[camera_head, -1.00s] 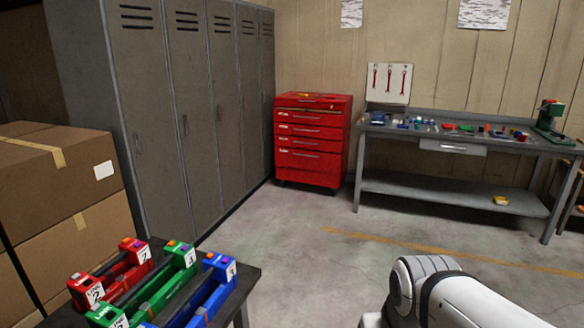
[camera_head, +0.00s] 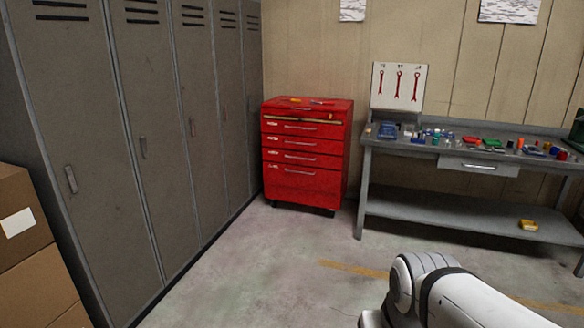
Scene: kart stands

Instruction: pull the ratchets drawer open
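A red tool cabinet (camera_head: 306,152) on casters stands against the back wall, between the lockers and the workbench. The labels are too small to read, so I cannot tell which is the ratchets drawer. My arm shows at the bottom right, well in front of the cabinet and apart from it. My gripper is out of the picture.
Grey lockers (camera_head: 145,150) line the left side, with cardboard boxes (camera_head: 22,215) in front. A workbench (camera_head: 455,208) with tools and a drawer stands to the right of the cabinet. The concrete floor (camera_head: 255,265) before the cabinet is clear.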

